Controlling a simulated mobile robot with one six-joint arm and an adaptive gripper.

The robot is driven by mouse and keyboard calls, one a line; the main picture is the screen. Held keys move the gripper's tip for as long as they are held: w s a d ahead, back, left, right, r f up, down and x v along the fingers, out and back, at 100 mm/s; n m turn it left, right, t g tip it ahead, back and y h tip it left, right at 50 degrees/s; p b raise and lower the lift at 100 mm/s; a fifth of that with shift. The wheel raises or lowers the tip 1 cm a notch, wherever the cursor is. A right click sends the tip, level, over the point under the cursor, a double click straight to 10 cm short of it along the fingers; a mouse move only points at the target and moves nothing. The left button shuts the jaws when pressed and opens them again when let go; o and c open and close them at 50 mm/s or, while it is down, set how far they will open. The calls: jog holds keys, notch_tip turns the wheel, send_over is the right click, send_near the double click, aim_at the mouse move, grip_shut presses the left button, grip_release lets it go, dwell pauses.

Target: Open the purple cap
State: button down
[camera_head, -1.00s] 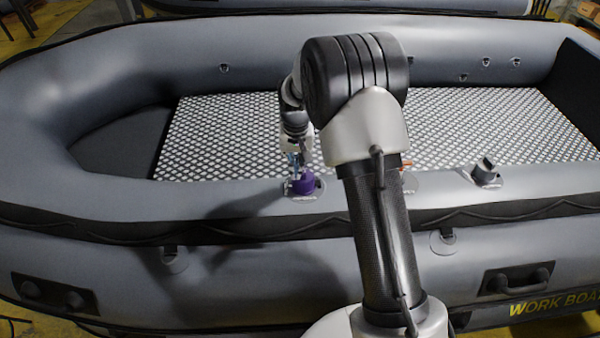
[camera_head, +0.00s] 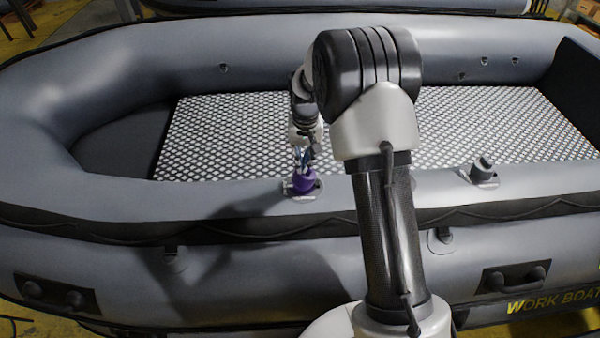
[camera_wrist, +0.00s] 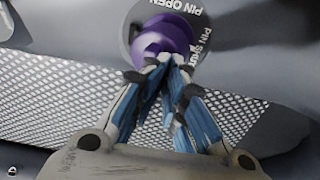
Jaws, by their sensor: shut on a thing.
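The purple cap (camera_head: 304,181) sits on the near tube of the grey boat, on a round valve patch. In the wrist view the purple cap (camera_wrist: 163,36) is at the top centre, with printed words around it, "PIN OPEN" among them. My gripper (camera_head: 304,165) is directly above the cap in the head view. In the wrist view my gripper (camera_wrist: 168,66) has its blue-and-black fingers close together at the cap's near side, shut on part of it. The exact contact is partly hidden by the fingertips.
The grey inflatable boat (camera_head: 120,205) fills the scene, with a patterned floor (camera_head: 230,130) inside. A grey valve fitting (camera_head: 483,167) stands on the same tube to the right. Handles (camera_head: 515,278) are on the outer side.

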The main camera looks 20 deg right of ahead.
jog(key=shift+s+d+f, duration=0.5)
jog(key=shift+f, duration=0.15)
jog(key=shift+w+a+r+p, duration=0.4)
jog(key=shift+a+r, duration=0.05)
jog(key=shift+r, duration=0.1)
jog(key=shift+w+a+r+p, duration=0.35)
jog(key=shift+a+r+p, duration=0.1)
jog(key=shift+r, duration=0.1)
jog(key=shift+w+a+r+p, duration=0.3)
jog(key=shift+a+r, duration=0.2)
jog(key=shift+a, duration=0.1)
jog(key=shift+w+a+r+p, duration=0.15)
jog(key=shift+a+r+p, duration=0.2)
jog(key=shift+a+r, duration=0.25)
jog(key=shift+w+a+r+p, duration=0.3)
jog(key=shift+a+r, duration=0.1)
jog(key=shift+a, duration=0.25)
jog(key=shift+r, duration=0.1)
